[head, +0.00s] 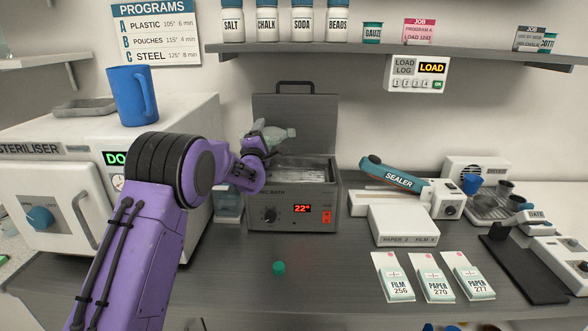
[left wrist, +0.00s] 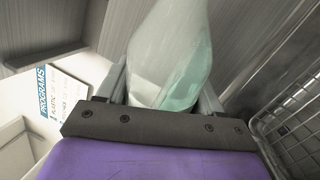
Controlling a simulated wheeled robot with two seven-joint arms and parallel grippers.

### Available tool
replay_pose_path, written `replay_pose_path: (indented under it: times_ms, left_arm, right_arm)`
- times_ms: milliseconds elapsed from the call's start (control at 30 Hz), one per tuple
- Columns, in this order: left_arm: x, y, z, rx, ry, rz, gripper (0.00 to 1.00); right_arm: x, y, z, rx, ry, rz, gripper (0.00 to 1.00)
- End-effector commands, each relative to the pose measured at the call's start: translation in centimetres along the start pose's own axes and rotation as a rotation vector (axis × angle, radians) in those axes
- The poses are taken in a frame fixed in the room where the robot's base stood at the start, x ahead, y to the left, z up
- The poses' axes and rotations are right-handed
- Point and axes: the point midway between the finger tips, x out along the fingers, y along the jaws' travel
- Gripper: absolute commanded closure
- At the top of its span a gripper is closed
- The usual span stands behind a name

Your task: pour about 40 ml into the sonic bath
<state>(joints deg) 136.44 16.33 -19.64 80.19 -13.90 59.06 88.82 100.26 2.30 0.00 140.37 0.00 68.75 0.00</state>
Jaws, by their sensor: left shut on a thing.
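The sonic bath (head: 259,221) stands in the middle of the counter with its lid (head: 297,108) raised behind it. Its red display reads 22°. My left gripper (head: 258,143) is shut on a clear, pale green bottle (head: 280,133) above the bath's left part. The bottle lies tipped over, nearly level, with its narrow end to the right. In the left wrist view the bottle (left wrist: 172,55) sits between the fingers, with greenish liquid along one side. I cannot make out a stream from its mouth. A green cap (head: 279,268) lies on the counter in front of the bath.
The steriliser (head: 60,195) stands left, with a blue mug (head: 133,96) on top. The sealer (head: 400,177) and a white paper and film box (head: 403,226) are to the right. A wire basket (left wrist: 296,125) shows in the left wrist view. The counter before the bath is mostly clear.

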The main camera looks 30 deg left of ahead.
Motion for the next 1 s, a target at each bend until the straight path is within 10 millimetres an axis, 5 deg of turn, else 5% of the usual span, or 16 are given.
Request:
replay_pose_path:
  times_ms: [1000]
  left_arm:
    - [-0.1, -0.5, -0.2, 0.176, -0.046, 0.001, 0.71]
  right_arm:
    - [1.0, -0.1, 0.4, 0.000, 0.000, 0.000, 0.05]
